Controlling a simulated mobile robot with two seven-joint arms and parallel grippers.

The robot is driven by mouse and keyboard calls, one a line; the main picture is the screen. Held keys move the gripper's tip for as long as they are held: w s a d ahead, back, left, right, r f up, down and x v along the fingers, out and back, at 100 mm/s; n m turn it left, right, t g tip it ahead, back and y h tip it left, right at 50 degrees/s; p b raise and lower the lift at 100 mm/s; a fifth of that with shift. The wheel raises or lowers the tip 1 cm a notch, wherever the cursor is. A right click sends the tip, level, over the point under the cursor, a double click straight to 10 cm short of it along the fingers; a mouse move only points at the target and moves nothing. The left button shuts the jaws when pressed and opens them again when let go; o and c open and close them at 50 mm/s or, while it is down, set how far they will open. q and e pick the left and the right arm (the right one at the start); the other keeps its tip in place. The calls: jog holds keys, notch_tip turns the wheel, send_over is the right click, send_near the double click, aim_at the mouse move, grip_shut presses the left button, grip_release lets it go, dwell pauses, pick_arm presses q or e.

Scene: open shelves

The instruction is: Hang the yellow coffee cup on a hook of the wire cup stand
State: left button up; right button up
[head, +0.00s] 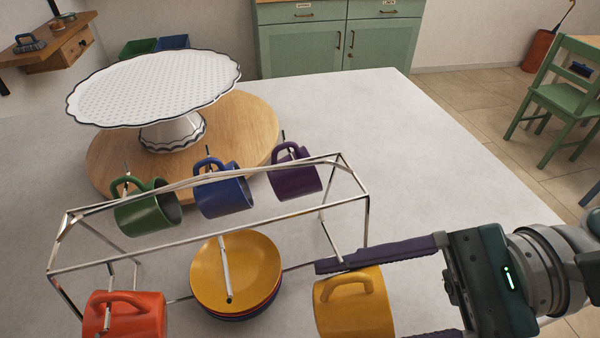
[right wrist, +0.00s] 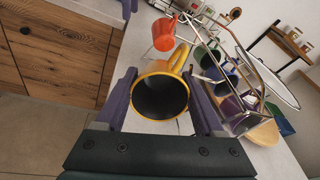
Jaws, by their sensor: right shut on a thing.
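The yellow coffee cup (head: 355,308) is at the front right of the wire cup stand (head: 215,255), with its handle facing up in the head view. My right gripper (head: 362,297) is shut on it, with one dark finger on each side. In the right wrist view the cup (right wrist: 160,97) sits between the fingers with its open mouth toward the camera. In the head view, a bare middle front hook (head: 226,275) of the stand passes in front of the yellow dishes. Whether the cup touches the stand cannot be told. My left gripper is not in view.
Green (head: 147,212), blue (head: 222,195) and purple (head: 295,178) cups hang along the stand's far side. An orange cup (head: 124,316) is at its front left. Stacked dishes (head: 235,272) lie beneath. A white cake stand (head: 150,88) stands behind on a wooden board (head: 258,130). The right tabletop is clear.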

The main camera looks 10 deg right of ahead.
jog(key=shift+d, duration=0.15)
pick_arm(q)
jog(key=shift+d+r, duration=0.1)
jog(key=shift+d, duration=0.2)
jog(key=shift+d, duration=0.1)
pick_arm(e)
jog(key=shift+w, duration=0.35)
jog(key=shift+w+f, duration=0.2)
jog(key=shift+w, duration=0.6)
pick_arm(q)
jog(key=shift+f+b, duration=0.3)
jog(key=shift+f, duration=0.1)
pick_arm(e)
jog(key=shift+f, duration=0.1)
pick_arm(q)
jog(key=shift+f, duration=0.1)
pick_arm(e)
jog(key=shift+w, duration=0.25)
jog(key=shift+f, duration=0.1)
